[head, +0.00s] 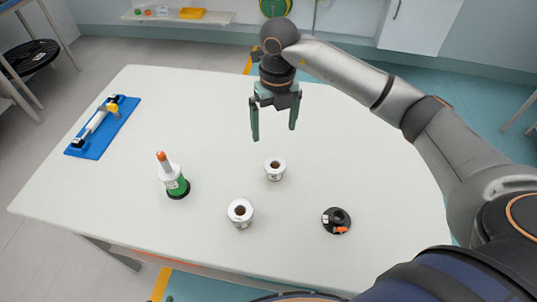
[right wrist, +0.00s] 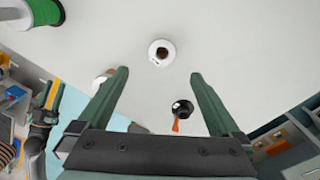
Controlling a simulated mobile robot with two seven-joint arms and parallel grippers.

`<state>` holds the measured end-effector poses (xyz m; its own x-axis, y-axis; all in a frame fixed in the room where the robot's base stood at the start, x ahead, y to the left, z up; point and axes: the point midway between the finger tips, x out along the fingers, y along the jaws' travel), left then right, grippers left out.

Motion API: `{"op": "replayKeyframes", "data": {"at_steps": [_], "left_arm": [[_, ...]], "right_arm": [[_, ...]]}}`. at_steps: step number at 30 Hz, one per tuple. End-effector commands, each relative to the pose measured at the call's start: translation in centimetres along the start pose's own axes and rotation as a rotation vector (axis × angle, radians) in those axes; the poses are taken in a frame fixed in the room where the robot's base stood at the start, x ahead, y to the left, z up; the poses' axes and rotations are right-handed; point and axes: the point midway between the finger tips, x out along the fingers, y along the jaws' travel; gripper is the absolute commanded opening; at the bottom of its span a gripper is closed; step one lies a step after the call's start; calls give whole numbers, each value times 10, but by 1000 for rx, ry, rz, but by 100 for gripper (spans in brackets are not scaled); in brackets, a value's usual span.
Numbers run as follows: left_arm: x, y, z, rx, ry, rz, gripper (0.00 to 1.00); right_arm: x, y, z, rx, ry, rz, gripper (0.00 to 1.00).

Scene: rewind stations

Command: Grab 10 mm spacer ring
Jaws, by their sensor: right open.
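Two short white rings with brown centres and small dark markings stand on the white table. One ring (head: 275,169) is near the table's middle, the other (head: 240,212) closer to the front. The markings are too small to read, so I cannot tell which is the 10 mm spacer ring. My right gripper (head: 273,122) is open and empty, above the table behind the rings, fingers pointing down. In the right wrist view, one white ring (right wrist: 161,52) lies beyond the gap between the fingers (right wrist: 158,75); another (right wrist: 103,78) is partly hidden by the left finger. What seems my left gripper (right wrist: 44,98) shows small at the left edge.
A green spool with an orange-tipped post (head: 173,178) stands left of the rings. A black round part with an orange piece (head: 336,220) lies to the right. A blue tray (head: 103,127) holding a white cylinder lies far left. The right rear of the table is clear.

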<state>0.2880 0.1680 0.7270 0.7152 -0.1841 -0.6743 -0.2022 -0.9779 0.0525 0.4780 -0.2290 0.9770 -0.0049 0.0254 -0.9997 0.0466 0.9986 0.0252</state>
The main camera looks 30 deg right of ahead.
Motion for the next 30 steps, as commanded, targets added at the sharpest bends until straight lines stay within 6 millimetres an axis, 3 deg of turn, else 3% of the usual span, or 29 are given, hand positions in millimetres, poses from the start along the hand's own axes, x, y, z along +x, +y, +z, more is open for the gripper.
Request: {"op": "replayKeyframes", "data": {"at_steps": [3,12,30], "left_arm": [[-1,0,-1,0,-1,0,50],[-5,1,-4,-1,-3,1,50],[-12,1,-11,-1,-2,1,50]], "right_arm": [[9,-8,1,15,-1,-33,100],[60,-8,1,12,-1,-28,100],[120,-4,-3,11,-6,-23,100]]}}
